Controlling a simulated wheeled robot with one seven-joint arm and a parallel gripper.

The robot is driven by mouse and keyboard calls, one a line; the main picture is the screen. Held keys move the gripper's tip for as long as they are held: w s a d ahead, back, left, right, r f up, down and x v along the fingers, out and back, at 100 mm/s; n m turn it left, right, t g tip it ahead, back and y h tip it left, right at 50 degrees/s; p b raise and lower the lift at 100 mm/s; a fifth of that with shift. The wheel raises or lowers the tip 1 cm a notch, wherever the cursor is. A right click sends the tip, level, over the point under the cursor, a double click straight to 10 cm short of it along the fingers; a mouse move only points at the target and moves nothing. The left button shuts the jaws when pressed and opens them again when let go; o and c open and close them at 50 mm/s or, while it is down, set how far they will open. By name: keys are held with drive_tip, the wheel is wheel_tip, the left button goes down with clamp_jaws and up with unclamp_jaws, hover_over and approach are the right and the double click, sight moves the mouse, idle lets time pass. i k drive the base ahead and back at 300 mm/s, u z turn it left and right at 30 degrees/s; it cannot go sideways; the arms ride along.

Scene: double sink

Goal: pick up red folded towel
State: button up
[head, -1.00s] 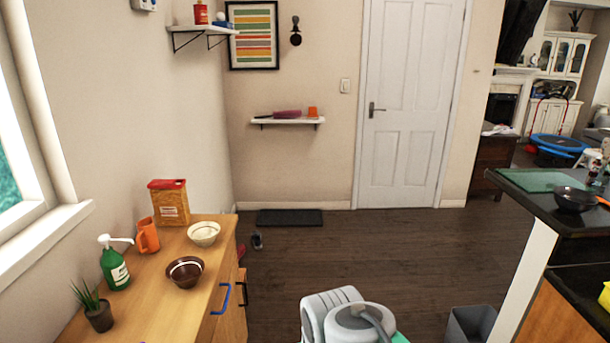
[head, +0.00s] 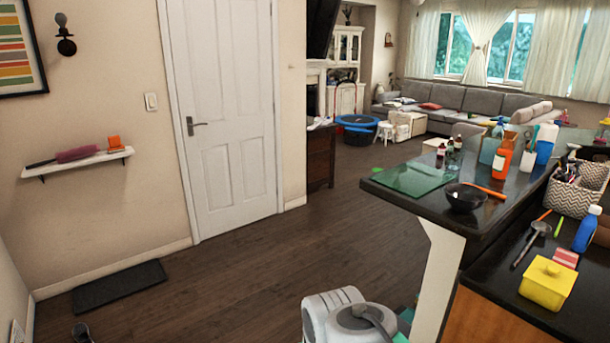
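A small red item with pale stripes (head: 566,258) lies on the lower dark counter at the right, just behind a yellow lidded box (head: 547,284). It may be the red folded towel, but it is too small to be sure. My folded grey-white arm shows at the bottom centre, well to the left of that counter. My gripper's fingers do not show, so I cannot see their state.
The raised dark counter (head: 473,222) holds a green glass board (head: 412,179), a black bowl (head: 466,197) and several bottles. A ladle (head: 531,243) and blue bottle (head: 586,228) are on the lower counter. The wooden floor (head: 225,270) is open towards the white door (head: 226,130).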

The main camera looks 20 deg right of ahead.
sight(568, 259)
drive_tip(key=z, duration=1.1)
drive_tip(key=i, duration=1)
drive_tip(key=z, duration=0.8)
